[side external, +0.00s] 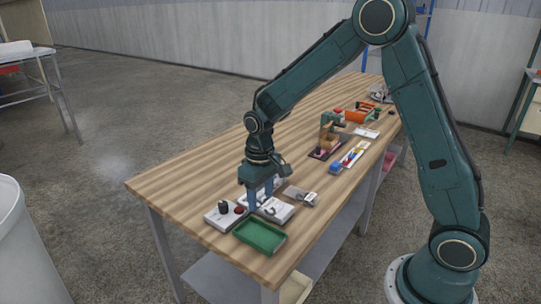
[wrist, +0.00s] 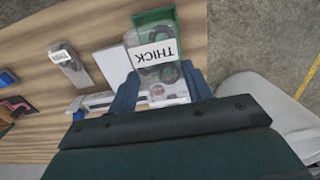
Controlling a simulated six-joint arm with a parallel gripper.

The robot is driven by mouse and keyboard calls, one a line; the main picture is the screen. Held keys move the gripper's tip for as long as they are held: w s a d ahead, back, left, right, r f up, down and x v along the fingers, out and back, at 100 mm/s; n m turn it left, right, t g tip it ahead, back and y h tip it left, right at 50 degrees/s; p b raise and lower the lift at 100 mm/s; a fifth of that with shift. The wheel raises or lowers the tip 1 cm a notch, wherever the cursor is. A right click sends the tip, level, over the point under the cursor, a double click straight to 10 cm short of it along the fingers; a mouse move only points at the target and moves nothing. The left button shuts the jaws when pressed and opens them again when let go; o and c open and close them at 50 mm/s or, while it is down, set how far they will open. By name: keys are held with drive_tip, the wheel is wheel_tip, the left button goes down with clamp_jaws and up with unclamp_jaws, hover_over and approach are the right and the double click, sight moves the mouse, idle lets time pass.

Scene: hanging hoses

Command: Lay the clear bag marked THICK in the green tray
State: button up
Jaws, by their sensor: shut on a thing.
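The clear bag marked THICK (wrist: 154,56) holds dark ring-like parts and has a white label. My gripper (wrist: 161,84) is shut on it, with one blue finger on each side. In the wrist view the bag overlaps the near part of the green tray (wrist: 150,18); I cannot tell its height above it. In the side view my gripper (side external: 262,205) points down over the white boxes, just behind the green tray (side external: 260,236). The bag is hard to make out there.
A second labelled clear bag (wrist: 66,64) lies on the bench beside a white panel (wrist: 111,64). A green and orange tool (side external: 329,130) and a blue-capped item (side external: 347,158) lie farther along the bench.

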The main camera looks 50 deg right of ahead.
wheel_tip(320, 180, up, 10)
hover_over(261, 237)
wheel_tip(261, 237, down, 16)
drive_tip(key=shift+r, duration=0.1)
idle(0.6)
drive_tip(key=shift+f, duration=2.2)
drive_tip(key=shift+s+f, duration=0.1)
drive_tip(key=shift+f, duration=0.25)
